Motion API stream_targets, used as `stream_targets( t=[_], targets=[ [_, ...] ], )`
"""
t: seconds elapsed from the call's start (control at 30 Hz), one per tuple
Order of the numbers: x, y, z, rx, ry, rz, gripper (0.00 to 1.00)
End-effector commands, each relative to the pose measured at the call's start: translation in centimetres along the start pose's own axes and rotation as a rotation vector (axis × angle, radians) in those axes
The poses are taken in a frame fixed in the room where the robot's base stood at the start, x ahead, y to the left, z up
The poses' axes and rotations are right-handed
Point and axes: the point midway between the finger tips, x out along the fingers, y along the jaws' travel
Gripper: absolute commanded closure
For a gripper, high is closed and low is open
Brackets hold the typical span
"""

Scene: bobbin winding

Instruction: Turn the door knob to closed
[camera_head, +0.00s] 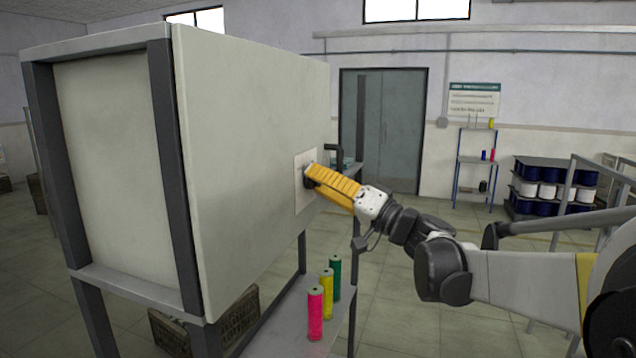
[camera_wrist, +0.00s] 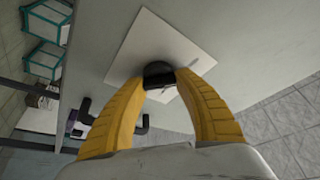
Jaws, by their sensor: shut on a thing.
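A dark round door knob (camera_wrist: 158,71) sits on a pale square plate (camera_wrist: 135,55) on the cabinet's side panel. My gripper (camera_wrist: 162,84) has its two yellow fingers closed around the knob, one on each side. In the head view, my gripper (camera_head: 309,176) reaches the plate (camera_head: 299,196) on the right side of the large grey cabinet (camera_head: 250,110), and its fingers hide most of the knob. A small mark shows on the plate beside the knob, but I cannot read it or tell the knob's setting.
A dark bent handle (camera_head: 335,155) sticks out just beyond the knob. Below, a shelf (camera_head: 285,320) holds a pink spool (camera_head: 315,313), a yellow spool (camera_head: 326,292) and a green spool (camera_head: 337,276). A metal railing (camera_head: 560,200) stands at the right.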

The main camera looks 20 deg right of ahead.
Motion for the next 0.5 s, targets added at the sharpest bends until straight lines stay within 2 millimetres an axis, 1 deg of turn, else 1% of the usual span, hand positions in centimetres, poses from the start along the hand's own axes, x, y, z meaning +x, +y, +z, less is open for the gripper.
stream_targets(
  t=[0.3,0.33,0.37,0.4,0.5],
  targets=[
    [0.04,-0.05,-0.08,-0.001,0.001,-0.001,0.92],
    [0.05,-0.05,-0.09,-0.001,0.001,-0.001,0.56],
    [0.04,-0.05,-0.08,-0.001,0.001,-0.001,0.47],
    [0.04,-0.04,-0.07,-0.001,0.001,-0.001,0.39],
    [0.03,-0.03,-0.05,-0.001,0.001,0.0,0.39]
  ],
)
